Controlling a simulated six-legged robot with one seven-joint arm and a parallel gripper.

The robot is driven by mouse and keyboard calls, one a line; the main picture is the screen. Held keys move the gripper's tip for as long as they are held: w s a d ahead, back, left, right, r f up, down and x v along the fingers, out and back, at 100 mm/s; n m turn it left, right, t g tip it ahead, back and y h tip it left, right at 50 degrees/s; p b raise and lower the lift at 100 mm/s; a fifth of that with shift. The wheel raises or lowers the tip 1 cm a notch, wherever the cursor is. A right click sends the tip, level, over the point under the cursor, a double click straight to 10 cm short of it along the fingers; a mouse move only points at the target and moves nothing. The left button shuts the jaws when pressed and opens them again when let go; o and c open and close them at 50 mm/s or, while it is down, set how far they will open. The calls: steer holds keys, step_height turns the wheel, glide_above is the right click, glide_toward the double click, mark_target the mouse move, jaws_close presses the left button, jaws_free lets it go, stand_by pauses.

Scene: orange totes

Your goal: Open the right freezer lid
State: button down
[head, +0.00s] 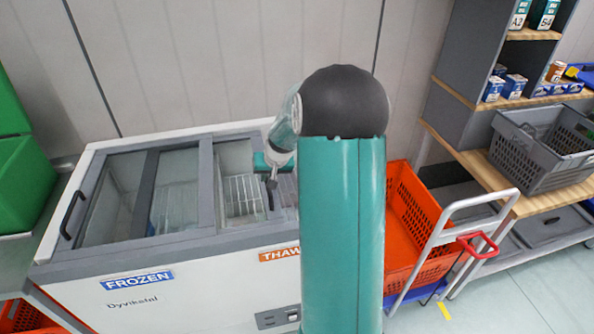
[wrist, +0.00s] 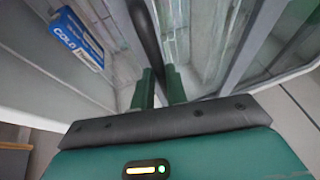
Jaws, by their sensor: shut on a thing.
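The chest freezer (head: 200,275) is white with a grey frame and glass sliding lids, and stands left of centre in the head view. The right lid (head: 240,180) shows wire baskets beneath, and my arm hides its right part. The two lids seem to overlap between two dark frame bars, but how far the right one is open I cannot tell. My gripper (head: 272,183) is at the right lid's right side. In the wrist view its green fingers (wrist: 159,88) are closed around a dark bar handle (wrist: 145,35).
The left lid (head: 115,200) has a black handle (head: 73,214) at its left end. An orange tote (head: 405,230) on a trolley stands right of the freezer. A shelf with a grey basket (head: 540,150) is farther right. Green bins (head: 22,160) stand at the left. A wall is behind.

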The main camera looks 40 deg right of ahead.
steer(key=w+a, duration=0.1)
steer(key=a, duration=0.1)
steer(key=w+a, duration=0.1)
steer(key=a, duration=0.1)
steer(key=w+a, duration=0.1)
steer(key=a, duration=0.1)
steer(key=shift+w+a, duration=0.2)
steer(key=shift+w, duration=0.1)
steer(key=c, duration=1.4)
jaws_free()
steer(key=shift+d+r, duration=0.1)
steer(key=shift+r, duration=0.15)
steer(key=v, duration=1.3)
steer(key=shift+s, duration=0.15)
steer(key=shift+r, duration=0.1)
